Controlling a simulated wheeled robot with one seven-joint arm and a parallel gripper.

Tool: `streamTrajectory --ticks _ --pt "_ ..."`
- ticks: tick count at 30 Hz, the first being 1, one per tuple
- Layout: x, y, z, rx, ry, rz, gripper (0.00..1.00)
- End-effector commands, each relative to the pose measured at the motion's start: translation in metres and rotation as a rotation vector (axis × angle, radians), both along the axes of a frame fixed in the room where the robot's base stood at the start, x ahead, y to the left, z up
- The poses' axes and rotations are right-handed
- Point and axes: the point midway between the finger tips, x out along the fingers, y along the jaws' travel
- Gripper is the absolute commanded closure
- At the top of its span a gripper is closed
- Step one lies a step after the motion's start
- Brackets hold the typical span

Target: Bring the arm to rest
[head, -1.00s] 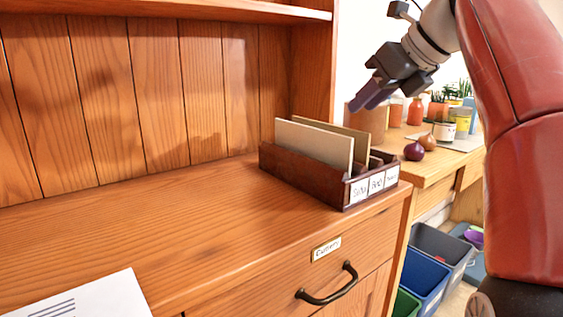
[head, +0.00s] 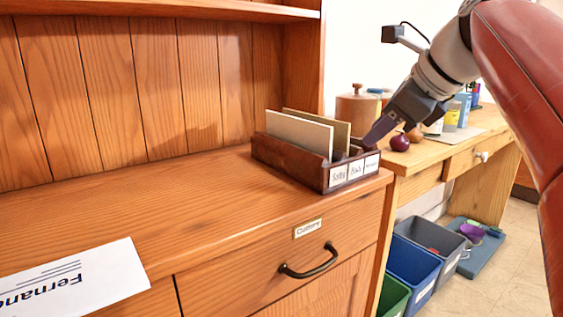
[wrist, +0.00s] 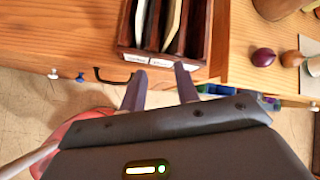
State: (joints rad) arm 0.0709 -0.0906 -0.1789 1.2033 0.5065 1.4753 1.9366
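My gripper (head: 374,136) hangs at the right of the dark wooden letter sorter (head: 291,167), angled down to the left. In the head view its fingertips overlap the sorter's right end; I cannot tell the gap between them. In the wrist view my gripper's two fingers (wrist: 160,78) stand apart with nothing between them. The sorter's labelled front lies just beyond the fingertips there. Two cards stand in the sorter, a pale one (head: 298,133) in front and a tan one (head: 336,128) behind.
A sheet with writing (head: 75,283) lies on the cabinet top at front left. A drawer with a black handle (head: 309,263) is below the sorter. A lower bench (head: 428,156) at right holds onions and jars. Blue (head: 413,270) and grey bins stand on the floor.

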Motion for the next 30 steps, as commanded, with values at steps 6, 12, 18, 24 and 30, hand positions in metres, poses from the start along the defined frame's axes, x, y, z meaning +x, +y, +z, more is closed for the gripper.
streamTrajectory --ticks 6,12,18,24,30 --pt "-0.034 0.003 -0.052 -0.279 -0.092 0.269 0.69" --pt "-0.087 0.009 -0.141 -0.698 -0.198 0.726 0.69" --pt "-0.145 0.011 -0.236 -1.094 -0.272 1.251 0.69" --pt "-0.181 0.009 -0.298 -1.316 -0.306 1.617 0.69" --pt "-0.189 0.007 -0.314 -1.368 -0.315 1.718 0.69"
